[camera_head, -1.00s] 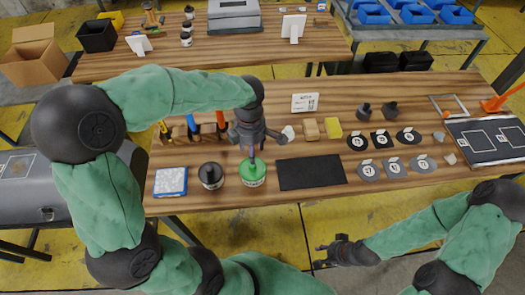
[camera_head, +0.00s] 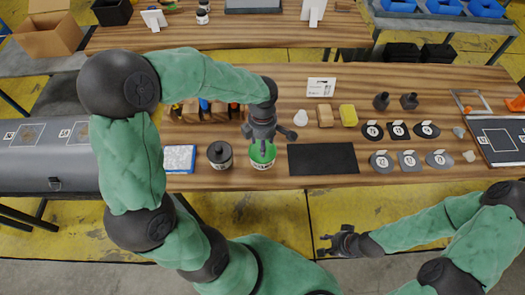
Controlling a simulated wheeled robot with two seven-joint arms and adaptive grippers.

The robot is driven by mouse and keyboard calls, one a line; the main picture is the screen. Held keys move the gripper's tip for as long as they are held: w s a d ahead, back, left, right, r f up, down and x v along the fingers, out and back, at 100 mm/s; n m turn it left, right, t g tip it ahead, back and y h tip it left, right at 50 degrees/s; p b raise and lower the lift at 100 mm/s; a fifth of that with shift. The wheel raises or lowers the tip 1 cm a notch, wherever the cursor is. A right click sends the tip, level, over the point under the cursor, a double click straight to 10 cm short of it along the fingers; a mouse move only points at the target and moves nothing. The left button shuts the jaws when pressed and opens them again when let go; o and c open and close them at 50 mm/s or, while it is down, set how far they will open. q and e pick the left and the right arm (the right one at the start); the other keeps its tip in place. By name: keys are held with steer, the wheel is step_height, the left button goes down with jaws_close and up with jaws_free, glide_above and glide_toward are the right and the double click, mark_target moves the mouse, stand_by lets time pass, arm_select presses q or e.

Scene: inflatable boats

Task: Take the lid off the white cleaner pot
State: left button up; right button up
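A pot with a green lid (camera_head: 262,156) stands on the workbench (camera_head: 400,176), and its pale wall shows below the lid. A second pot with a dark lid (camera_head: 220,155) stands just left of it. I cannot read the labels, so I cannot tell which is the cleaner. My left gripper (camera_head: 263,144) is right above the green lid, with its fingers spread to either side; contact with the lid cannot be told. My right gripper (camera_head: 324,247) is open and empty in front of the bench, below its front edge.
A black mat (camera_head: 322,159) lies right of the green-lidded pot, and a blue-and-white pack (camera_head: 179,158) lies left. Behind are a white cone-shaped piece (camera_head: 300,118), a tan block (camera_head: 324,116) and a yellow sponge (camera_head: 348,115). Round patches (camera_head: 382,160) lie farther right.

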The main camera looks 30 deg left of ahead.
arm_select(q)
steer(key=shift+f, duration=0.8)
steer(key=c, duration=1)
steer(key=shift+r, duration=0.1)
